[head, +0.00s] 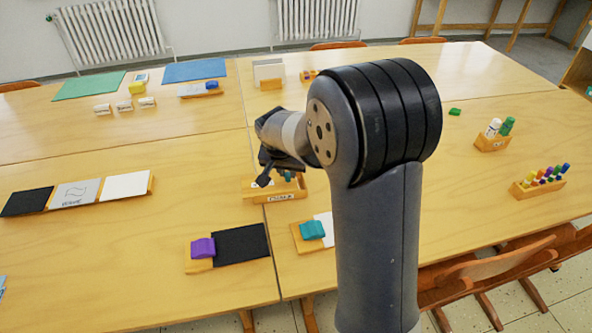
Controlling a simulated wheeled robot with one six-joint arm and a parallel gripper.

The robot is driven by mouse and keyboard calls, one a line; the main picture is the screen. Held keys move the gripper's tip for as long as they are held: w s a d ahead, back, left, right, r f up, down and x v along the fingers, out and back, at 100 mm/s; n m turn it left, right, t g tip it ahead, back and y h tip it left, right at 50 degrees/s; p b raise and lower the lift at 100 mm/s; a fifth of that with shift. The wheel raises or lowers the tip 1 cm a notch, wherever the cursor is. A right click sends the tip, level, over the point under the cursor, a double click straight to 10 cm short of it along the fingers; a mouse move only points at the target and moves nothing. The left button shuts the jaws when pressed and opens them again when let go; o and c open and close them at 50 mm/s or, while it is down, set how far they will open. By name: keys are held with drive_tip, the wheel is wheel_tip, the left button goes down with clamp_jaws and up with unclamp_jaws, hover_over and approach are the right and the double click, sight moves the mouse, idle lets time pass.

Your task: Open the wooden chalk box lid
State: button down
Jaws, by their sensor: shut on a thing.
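The wooden chalk box (292,195) stands near the middle of the tables, at the seam, with a label on its front. Something teal and white shows at its top, partly behind my gripper. My gripper (265,180) reaches down to the left part of the box's top and is shut on the chalk box lid. My arm and the fingers hide much of the lid, so how far it is raised cannot be told.
In front of the box lie a purple eraser (203,248) by a black panel (240,243) and a teal eraser (312,229). A tray of panels (75,194) lies left. Marker holders (539,189) stand right. Clear tabletop lies left of the box.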

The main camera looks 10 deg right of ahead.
drive_tip(key=b, duration=0.1)
approach(247, 183)
drive_tip(key=x, duration=0.4)
drive_tip(key=shift+a+f, duration=0.1)
drive_tip(key=shift+f, duration=0.35)
drive_tip(key=c, duration=1.3)
unclamp_jaws()
drive_tip(key=shift+r, duration=0.1)
drive_tip(key=p+v, duration=0.1)
drive_tip(key=v, duration=0.9)
drive_tip(key=shift+s+r, duration=0.2)
drive_tip(key=shift+r, duration=0.05)
